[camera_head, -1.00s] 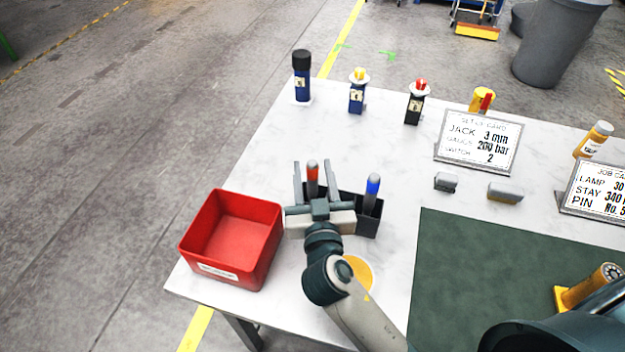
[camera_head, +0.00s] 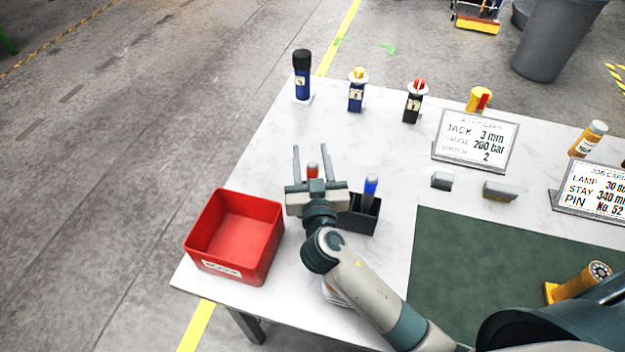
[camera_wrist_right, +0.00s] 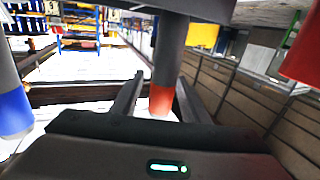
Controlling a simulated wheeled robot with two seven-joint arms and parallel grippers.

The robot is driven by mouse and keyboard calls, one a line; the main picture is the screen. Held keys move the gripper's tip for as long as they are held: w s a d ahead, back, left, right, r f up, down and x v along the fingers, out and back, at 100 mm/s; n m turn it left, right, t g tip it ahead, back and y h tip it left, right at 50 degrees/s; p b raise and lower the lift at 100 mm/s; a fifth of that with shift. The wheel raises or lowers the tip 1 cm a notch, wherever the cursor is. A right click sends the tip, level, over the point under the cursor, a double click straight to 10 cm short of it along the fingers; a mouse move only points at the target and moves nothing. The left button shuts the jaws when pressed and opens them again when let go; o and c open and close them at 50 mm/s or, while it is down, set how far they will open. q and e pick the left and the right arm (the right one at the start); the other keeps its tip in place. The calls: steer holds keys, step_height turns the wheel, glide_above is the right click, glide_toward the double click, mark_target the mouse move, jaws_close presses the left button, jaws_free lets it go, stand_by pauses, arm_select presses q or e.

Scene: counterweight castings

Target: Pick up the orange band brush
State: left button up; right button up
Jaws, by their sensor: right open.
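The orange band brush (camera_head: 312,170) stands upright in a dark holder (camera_head: 357,222), its orange-red top showing just beyond my right gripper's palm. My right gripper (camera_head: 311,150) is open, with one finger on each side of the brush. In the right wrist view the brush's dark handle and orange band (camera_wrist_right: 162,98) sit between the two spread fingers (camera_wrist_right: 160,82); I see no firm contact. A blue-banded brush (camera_head: 370,190) stands in the same holder to the right. The lower part of the orange brush is hidden by my gripper. My left gripper is out of view.
A red open bin (camera_head: 217,268) stands left of the holder. A cup (camera_head: 333,292) is mostly hidden under my right arm. Bottles, sign cards and small grey blocks stand farther back and right. A green mat (camera_head: 460,270) covers the right of the table.

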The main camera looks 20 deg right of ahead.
stand_by(0.4)
jaws_close()
steer(key=shift+r, duration=0.1)
step_height(320, 180, up, 10)
steer(key=b, duration=0.1)
stand_by(0.5)
stand_by(0.6)
